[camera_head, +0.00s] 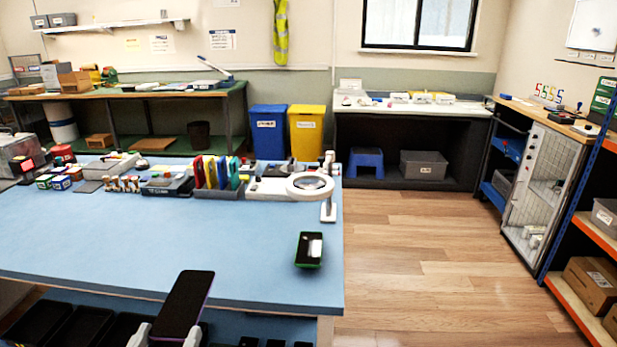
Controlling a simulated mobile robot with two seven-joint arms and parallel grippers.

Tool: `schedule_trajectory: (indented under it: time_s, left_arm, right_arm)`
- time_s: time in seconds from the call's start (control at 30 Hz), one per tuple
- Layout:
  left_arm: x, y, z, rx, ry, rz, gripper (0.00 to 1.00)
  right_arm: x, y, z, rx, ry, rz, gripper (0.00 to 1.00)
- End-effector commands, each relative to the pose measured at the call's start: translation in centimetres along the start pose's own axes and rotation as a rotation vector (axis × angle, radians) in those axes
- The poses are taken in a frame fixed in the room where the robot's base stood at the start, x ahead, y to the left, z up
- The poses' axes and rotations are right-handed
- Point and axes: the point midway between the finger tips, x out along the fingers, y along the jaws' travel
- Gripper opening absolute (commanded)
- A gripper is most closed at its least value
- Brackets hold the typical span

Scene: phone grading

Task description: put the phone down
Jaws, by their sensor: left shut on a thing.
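A dark phone with a purple edge (187,300) is held tilted at the bottom of the head view, in front of the blue table's near edge. My left gripper (167,335) is shut on its lower end; only the pale fingertips show at the picture's bottom edge. A second phone, dark with a green edge and a bright patch on its face (309,249), lies on the blue table (220,235) near its right edge. My right gripper is not in view.
A magnifier lamp (310,185), a tool rack (216,178) and small boxes line the table's far side. The table's middle is clear. Black trays (75,328) sit below the near edge. Blue (268,132) and yellow (306,132) bins stand behind. Wooden floor is free at right.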

Motion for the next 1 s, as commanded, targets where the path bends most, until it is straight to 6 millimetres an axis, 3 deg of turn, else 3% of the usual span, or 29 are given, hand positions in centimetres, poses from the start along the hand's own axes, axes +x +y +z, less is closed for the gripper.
schedule_trajectory:
  time_s: [0.1, 0.57, 0.77, 1.0]
  left_arm:
    - [-0.1, -0.1, -1.2, -0.001, 0.002, -0.015, 0.38]
    - [-0.1, 0.2, -1.4, 0.003, 0.005, 0.001, 0.38]
    - [-0.3, 2.3, -2.7, 0.005, 0.006, 0.1, 0.38]
    - [-0.8, 6.5, -5.5, 0.006, 0.011, 0.3, 0.38]
  right_arm:
    - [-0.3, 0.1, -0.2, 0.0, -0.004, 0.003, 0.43]
    - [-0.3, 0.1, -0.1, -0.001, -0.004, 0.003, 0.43]
    - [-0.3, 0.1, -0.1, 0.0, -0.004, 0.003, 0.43]
    - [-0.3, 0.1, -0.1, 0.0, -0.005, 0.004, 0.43]
